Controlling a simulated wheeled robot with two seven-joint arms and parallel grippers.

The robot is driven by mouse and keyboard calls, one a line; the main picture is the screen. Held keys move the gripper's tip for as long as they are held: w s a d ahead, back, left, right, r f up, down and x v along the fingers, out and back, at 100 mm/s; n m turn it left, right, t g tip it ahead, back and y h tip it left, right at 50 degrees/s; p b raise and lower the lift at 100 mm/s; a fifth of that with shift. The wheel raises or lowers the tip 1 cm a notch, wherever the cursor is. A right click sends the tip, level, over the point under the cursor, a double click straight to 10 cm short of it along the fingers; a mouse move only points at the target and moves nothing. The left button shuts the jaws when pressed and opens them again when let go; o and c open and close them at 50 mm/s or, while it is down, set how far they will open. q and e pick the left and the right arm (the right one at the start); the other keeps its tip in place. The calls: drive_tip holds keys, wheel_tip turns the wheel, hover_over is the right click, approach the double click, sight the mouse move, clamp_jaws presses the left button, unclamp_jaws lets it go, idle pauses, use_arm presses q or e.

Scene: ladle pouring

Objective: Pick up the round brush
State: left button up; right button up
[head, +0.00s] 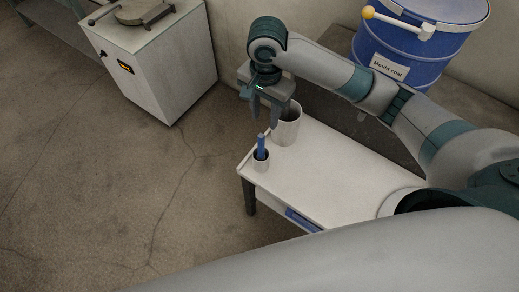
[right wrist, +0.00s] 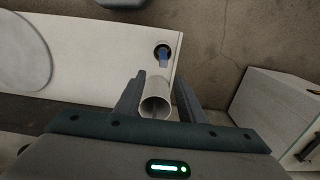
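A blue handle (head: 261,145) stands upright in a small grey cup (head: 261,162) near the left end of the white table; it may be the round brush, but its lower end is hidden in the cup. The handle (right wrist: 163,57) and cup also show in the right wrist view, ahead of the fingers. My right gripper (head: 265,114) is open and appears empty, above and a little behind the small cup. In the right wrist view its fingers (right wrist: 158,98) stand apart with a larger metal cup seen between them. My left gripper is not in view.
The larger metal cup (head: 286,128) stands close to my right gripper on the white table (head: 330,180). A blue drum (head: 425,55) labelled "Mould coat" carries a yellow-tipped handle (head: 395,22) on top. A white cabinet (head: 165,75) stands at the back left. The table's middle is clear.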

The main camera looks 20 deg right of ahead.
sight(264, 135)
drive_tip(key=shift+s, duration=0.1)
